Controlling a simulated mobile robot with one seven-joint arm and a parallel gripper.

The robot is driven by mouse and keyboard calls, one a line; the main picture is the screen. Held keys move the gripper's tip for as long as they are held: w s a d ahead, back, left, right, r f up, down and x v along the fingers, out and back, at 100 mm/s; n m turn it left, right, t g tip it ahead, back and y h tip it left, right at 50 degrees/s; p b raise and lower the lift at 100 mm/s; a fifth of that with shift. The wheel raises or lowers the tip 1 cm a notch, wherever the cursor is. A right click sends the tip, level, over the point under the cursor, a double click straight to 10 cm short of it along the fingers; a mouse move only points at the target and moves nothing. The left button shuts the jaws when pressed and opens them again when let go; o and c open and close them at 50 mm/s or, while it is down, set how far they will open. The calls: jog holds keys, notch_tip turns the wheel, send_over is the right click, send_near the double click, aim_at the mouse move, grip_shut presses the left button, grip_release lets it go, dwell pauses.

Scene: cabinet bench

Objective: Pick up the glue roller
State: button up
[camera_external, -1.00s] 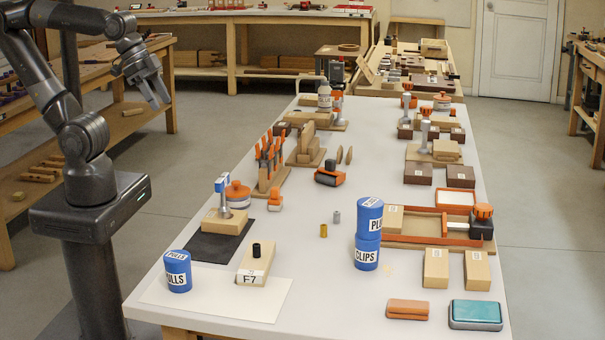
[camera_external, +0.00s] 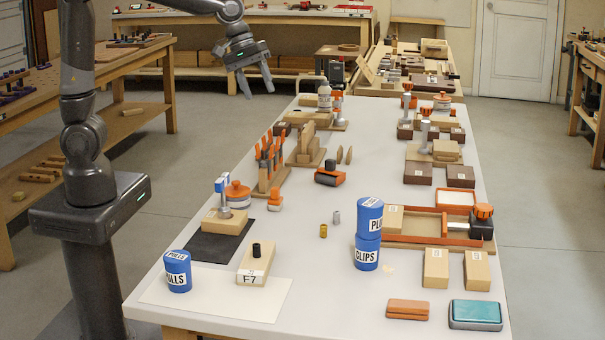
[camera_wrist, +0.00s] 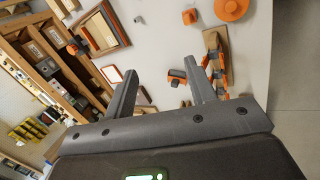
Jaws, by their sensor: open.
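An orange and black tool (camera_external: 329,173), which looks like the glue roller, lies on the white bench right of the chisel rack. In the wrist view it shows (camera_wrist: 177,77) between my fingers, some way beyond them. My gripper (camera_external: 259,94) is open and empty, high in the air near the bench's far left edge, well apart from the tool. In the wrist view my gripper's two fingers (camera_wrist: 160,68) are spread.
A rack of orange-handled chisels (camera_external: 268,177) and a wooden stand (camera_external: 306,152) flank the tool. Stacked blue tins (camera_external: 368,235) stand nearer the front. An orange-lidded pot (camera_external: 237,194) is at the left. The bench middle around two small cylinders (camera_external: 323,231) is mostly clear.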

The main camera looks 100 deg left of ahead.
jog(key=w+a+f+n, duration=0.7)
jog(key=w+a, duration=0.1)
jog(key=a, duration=0.3)
jog(key=n, duration=0.9)
send_near(330, 160)
jog(key=a, duration=0.1)
jog(key=shift+m+h, duration=0.3)
jog(key=x, duration=0.5)
jog(key=shift+w+a+f, duration=0.1)
jog(key=shift+w+a, duration=0.1)
jog(key=shift+w, duration=0.1)
jog(key=shift+s+d+x, duration=0.1)
jog(key=shift+x, duration=0.75)
jog(key=shift+s+d+x, duration=0.1)
jog(key=shift+x, duration=0.8)
jog(key=shift+s+d+x, duration=0.1)
jog(key=shift+d+x, duration=0.05)
jog(key=shift+x, duration=0.7)
jog(key=shift+f, duration=0.1)
jog(key=shift+c, duration=0.5)
grip_shut()
